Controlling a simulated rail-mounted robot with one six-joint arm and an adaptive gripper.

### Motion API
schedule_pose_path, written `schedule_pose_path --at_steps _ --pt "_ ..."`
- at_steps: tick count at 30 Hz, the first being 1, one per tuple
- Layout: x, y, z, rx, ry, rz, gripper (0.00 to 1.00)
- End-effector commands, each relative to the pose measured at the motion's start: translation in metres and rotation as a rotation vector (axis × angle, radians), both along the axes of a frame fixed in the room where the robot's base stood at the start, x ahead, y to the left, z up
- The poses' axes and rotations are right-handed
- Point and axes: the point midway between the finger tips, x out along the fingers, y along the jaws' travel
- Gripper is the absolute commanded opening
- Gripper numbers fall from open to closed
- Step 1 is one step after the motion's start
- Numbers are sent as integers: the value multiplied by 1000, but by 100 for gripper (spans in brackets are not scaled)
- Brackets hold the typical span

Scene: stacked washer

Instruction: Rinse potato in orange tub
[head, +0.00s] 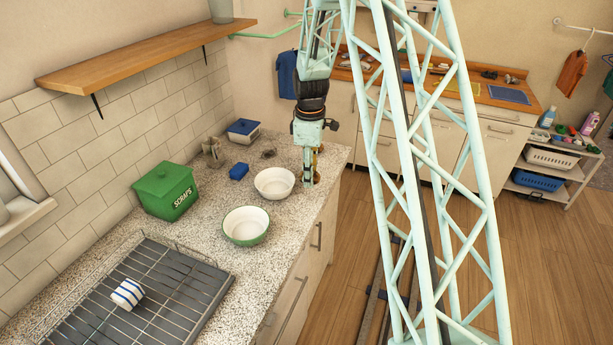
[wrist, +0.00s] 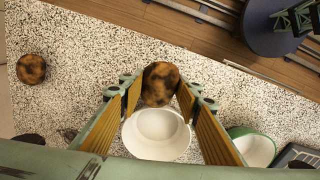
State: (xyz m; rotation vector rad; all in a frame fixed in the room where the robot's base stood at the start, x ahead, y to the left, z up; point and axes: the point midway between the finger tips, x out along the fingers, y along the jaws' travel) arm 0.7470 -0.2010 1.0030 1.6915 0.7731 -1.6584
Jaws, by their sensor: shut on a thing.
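My gripper (wrist: 160,90) is shut on a brown, dark-patched potato (wrist: 161,83), held between its fingertips. In the head view my gripper (head: 309,180) points down at the counter's front edge, just right of a white bowl (head: 274,182). The wrist view shows this white bowl (wrist: 156,135) beside the potato, partly hidden by the fingers. I cannot tell whether the potato touches the counter. A second brown potato (wrist: 30,68) lies apart on the counter, at the left of the wrist view. I see no orange tub in either view.
A striped cup (head: 127,293) lies on the drying rack (head: 170,290). A wooden shelf (head: 150,55) overhangs the left wall.

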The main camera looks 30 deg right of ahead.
Motion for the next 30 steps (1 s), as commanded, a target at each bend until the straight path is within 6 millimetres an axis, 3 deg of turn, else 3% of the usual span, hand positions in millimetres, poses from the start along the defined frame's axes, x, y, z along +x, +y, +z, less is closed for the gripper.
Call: schedule_pose_path --at_steps 16,30 --pt "6 82 57 6 1 -346 19" --pt "-6 159 112 3 1 -682 19"
